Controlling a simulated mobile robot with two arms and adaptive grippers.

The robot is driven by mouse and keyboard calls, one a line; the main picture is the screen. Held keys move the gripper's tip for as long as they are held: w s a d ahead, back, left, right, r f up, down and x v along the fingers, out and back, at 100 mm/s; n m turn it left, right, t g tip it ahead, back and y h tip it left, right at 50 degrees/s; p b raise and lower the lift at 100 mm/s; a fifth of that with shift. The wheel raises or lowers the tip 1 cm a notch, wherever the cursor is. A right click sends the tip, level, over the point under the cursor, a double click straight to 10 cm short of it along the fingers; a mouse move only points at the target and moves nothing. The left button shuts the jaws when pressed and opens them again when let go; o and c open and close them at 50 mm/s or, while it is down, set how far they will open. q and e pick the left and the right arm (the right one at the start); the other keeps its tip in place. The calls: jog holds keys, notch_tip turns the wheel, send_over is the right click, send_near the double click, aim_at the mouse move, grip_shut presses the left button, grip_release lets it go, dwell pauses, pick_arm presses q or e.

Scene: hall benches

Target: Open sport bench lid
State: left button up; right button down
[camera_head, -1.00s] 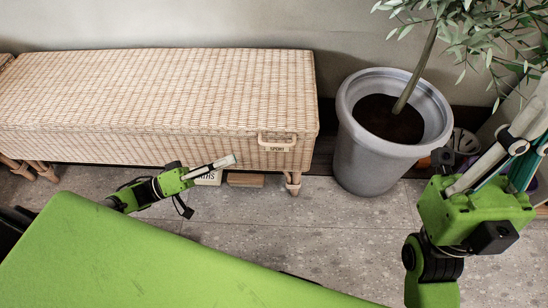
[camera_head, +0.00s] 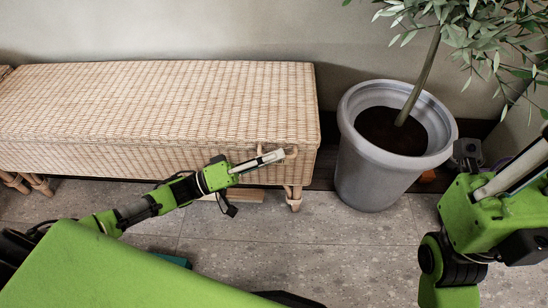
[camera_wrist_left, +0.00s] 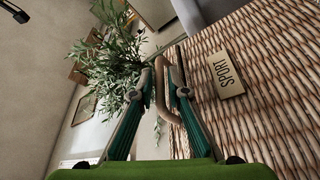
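The sport bench (camera_head: 150,105) is a long woven wicker chest with its lid down, against the wall in the head view. Its looped handle (camera_head: 291,152) is on the front near the right end, partly covered by my left gripper (camera_head: 278,156). In the left wrist view the handle (camera_wrist_left: 159,85) stands between the two fingers of my open left gripper (camera_wrist_left: 158,85), with gaps visible. The SPORT label (camera_wrist_left: 226,74) is on the wicker beside it. My right gripper (camera_head: 525,165) is at the right edge, away from the bench; its fingertips are cut off.
A grey planter (camera_head: 385,165) with a leafy tree stands just right of the bench. Another wicker bench's corner (camera_head: 5,71) shows at the far left. Grey tiled floor (camera_head: 330,245) lies open in front. A wooden block (camera_head: 245,194) lies under the bench.

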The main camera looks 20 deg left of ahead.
pick_arm(q)
jog(key=shift+d, duration=0.1)
grip_shut()
jog(key=shift+r, duration=0.15)
